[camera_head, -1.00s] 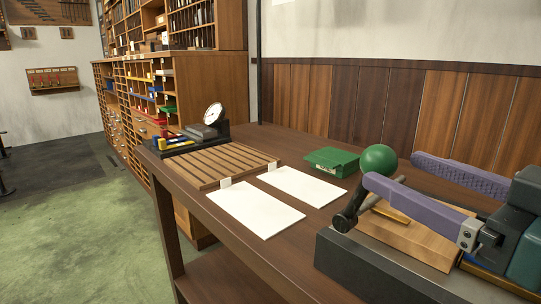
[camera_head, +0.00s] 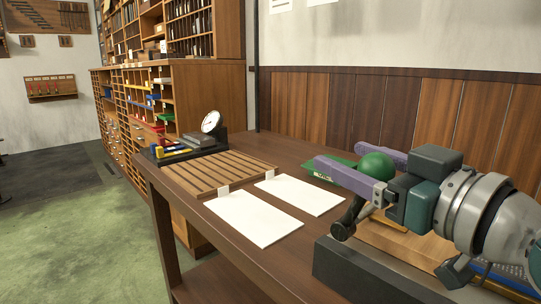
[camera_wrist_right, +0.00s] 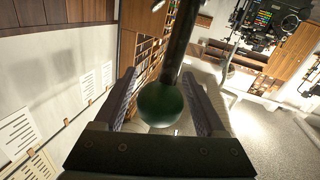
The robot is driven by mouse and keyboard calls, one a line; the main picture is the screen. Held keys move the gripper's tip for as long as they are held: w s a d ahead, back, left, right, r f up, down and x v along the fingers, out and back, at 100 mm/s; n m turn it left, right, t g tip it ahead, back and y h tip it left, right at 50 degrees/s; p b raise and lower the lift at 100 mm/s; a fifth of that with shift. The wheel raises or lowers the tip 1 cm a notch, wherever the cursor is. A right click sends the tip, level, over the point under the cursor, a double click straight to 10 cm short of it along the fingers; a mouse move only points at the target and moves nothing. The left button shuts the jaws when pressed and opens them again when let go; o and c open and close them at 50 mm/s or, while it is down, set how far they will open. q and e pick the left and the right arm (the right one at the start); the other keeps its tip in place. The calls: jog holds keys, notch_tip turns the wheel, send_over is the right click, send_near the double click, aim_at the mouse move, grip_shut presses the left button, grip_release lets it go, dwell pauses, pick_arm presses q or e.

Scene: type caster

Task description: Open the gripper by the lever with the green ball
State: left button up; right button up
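The green ball (camera_head: 377,165) shows in the head view at the right of the bench. My right gripper (camera_head: 352,158) has its purple fingers apart, one on the near side and one on the far side of the ball. In the right wrist view the ball (camera_wrist_right: 161,103) sits between the two fingers (camera_wrist_right: 158,73), with a gap visible on each side. A dark lever rod (camera_wrist_right: 180,40) runs up from the ball there. In the head view the rod is mostly hidden by my gripper. My left gripper is not in view.
A dark machine base (camera_head: 365,272) with a wooden block stands below my right arm. White sheets (camera_head: 254,218), a slatted wooden board (camera_head: 215,172) and a dial gauge (camera_head: 211,122) lie to the left on the bench.

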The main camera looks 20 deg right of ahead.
grip_shut()
dwell(0.3)
dwell(0.4)
